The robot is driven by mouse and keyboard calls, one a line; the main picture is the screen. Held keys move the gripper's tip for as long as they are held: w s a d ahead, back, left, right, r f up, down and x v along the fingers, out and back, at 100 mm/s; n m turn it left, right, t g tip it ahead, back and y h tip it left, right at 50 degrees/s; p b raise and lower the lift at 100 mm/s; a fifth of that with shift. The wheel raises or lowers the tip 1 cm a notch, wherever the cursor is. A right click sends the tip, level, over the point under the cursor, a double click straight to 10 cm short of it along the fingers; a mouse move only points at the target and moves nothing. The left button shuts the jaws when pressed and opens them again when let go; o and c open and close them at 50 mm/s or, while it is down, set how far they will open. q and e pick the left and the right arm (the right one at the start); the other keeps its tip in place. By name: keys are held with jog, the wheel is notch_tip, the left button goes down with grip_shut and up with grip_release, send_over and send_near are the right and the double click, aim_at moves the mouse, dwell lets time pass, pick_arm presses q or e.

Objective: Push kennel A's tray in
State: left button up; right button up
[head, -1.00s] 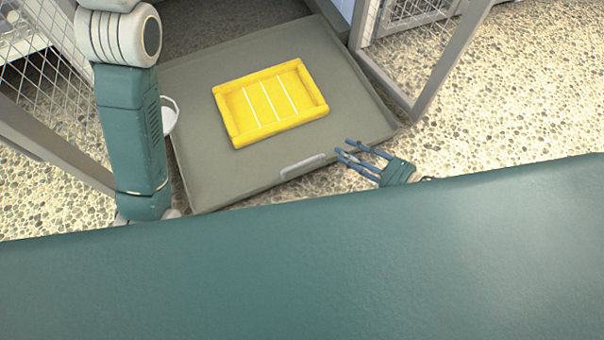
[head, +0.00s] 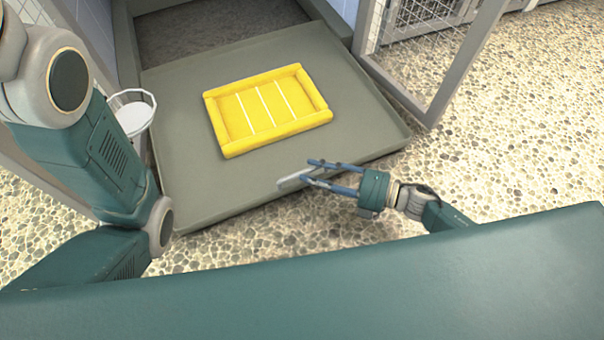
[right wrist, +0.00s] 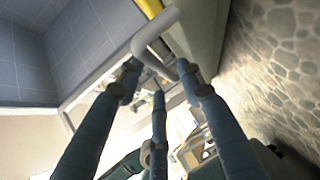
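The grey tray (head: 190,190) sticks out of the kennel opening over the pebbled floor, with a yellow bed-like frame (head: 266,108) on it. A pale bar handle (head: 289,182) is on its front edge. My right gripper (head: 308,173) is at this handle from the right, its blue fingers spread, with the tips beside or just over it. In the right wrist view, the handle (right wrist: 152,38) shows just beyond the spread fingers (right wrist: 158,75); I cannot tell whether they touch it. My left arm crosses the left side; its gripper is out of view. No letter on the kennel is readable.
An open mesh door (head: 425,60) stands right of the tray. A white bowl (head: 133,117) hangs left of the tray, partly behind my left arm. The pebbled floor (head: 510,130) at right is clear.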

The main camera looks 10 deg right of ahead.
aim_at(305, 173)
jog(key=shift+b+x, duration=0.55)
jog(key=shift+x, duration=1.3)
grip_shut()
